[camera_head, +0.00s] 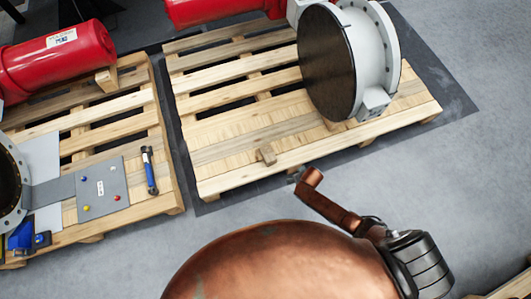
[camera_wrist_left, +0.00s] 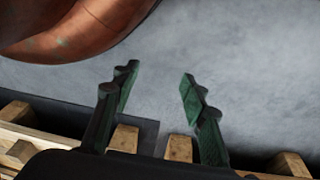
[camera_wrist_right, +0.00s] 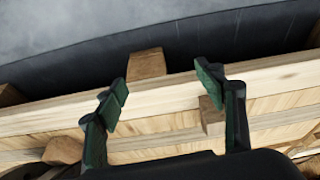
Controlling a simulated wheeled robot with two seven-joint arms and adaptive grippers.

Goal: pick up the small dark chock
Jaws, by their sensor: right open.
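A small brown wooden chock (camera_head: 266,155) lies on the front boards of the right pallet, left of the big flanged valve. What looks like the same chock (camera_wrist_right: 210,118) shows in the right wrist view, beside and partly behind the right-hand finger. My right gripper (camera_wrist_right: 165,85) is open and empty above the pallet's edge; I cannot tell whether a finger touches the chock.
The white flanged valve (camera_head: 380,50) stands on the right pallet (camera_head: 225,180). A second wooden block (camera_head: 107,78) sits by the red cylinder (camera_head: 55,60) on the left pallet. A blue-handled tool (camera_head: 149,170) lies there too. Grey floor in front is clear.

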